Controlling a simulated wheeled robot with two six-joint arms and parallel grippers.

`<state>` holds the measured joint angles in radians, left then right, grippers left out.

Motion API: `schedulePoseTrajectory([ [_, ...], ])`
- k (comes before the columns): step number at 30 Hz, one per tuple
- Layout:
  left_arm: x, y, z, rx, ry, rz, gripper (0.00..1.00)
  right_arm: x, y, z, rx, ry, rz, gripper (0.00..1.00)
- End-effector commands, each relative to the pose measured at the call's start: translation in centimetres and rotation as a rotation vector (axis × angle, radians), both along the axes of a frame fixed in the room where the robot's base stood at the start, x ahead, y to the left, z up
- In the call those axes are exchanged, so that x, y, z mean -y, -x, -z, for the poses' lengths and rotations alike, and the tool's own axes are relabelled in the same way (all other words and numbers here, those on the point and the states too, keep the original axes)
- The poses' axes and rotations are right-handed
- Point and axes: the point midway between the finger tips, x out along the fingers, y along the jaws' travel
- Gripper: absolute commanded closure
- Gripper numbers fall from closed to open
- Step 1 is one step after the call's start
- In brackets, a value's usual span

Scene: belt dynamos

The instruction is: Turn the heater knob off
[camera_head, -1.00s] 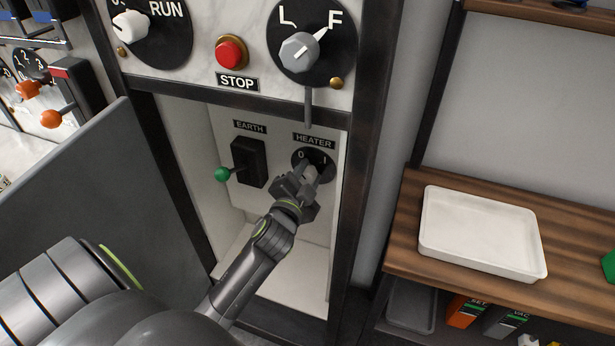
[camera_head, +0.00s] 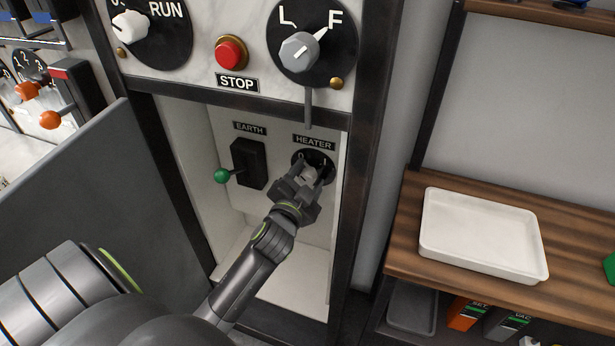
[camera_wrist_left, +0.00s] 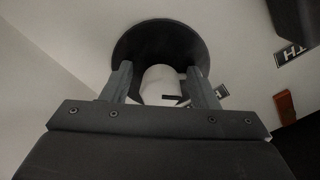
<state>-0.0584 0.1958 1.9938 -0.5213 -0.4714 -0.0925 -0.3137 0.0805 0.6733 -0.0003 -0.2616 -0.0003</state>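The heater knob (camera_head: 309,174) is a pale knob on a round black dial (camera_head: 314,159) under the HEATER label, inside the recessed panel. My left gripper (camera_head: 308,181) is right at the dial, with one finger on each side of the knob. In the left wrist view the knob (camera_wrist_left: 161,84) shows between the two fingertips (camera_wrist_left: 161,82), with narrow gaps on both sides, so the gripper looks open around it. The gripper hides part of the dial and its marks, and I cannot tell which mark the knob points to. My right gripper is not in view.
A black EARTH switch (camera_head: 249,164) with a green-tipped lever (camera_head: 222,176) sits left of the dial. A white tray (camera_head: 482,234) lies on the wooden bench at right.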

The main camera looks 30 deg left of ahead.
Motion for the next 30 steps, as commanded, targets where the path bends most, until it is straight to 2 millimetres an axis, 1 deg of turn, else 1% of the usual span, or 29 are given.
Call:
schedulePoseTrajectory([
  [8,0.0,0.0,-0.1,0.003,-0.003,0.001,0.45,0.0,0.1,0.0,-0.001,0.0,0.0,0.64],
  [11,0.1,0.4,-0.1,0.002,-0.003,0.001,0.45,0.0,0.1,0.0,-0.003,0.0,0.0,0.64],
  [13,0.3,1.1,0.0,0.002,-0.001,0.001,0.45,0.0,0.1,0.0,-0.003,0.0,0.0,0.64],
  [17,0.8,3.3,-0.1,0.001,0.0,0.0,0.45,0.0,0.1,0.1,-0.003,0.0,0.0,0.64],
  [21,1.4,6.0,-0.1,0.0,0.001,-0.001,0.45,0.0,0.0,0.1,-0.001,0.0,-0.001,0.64],
  [30,2.7,11.5,-0.1,0.0,0.002,-0.002,0.45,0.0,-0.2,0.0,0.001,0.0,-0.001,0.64],
])
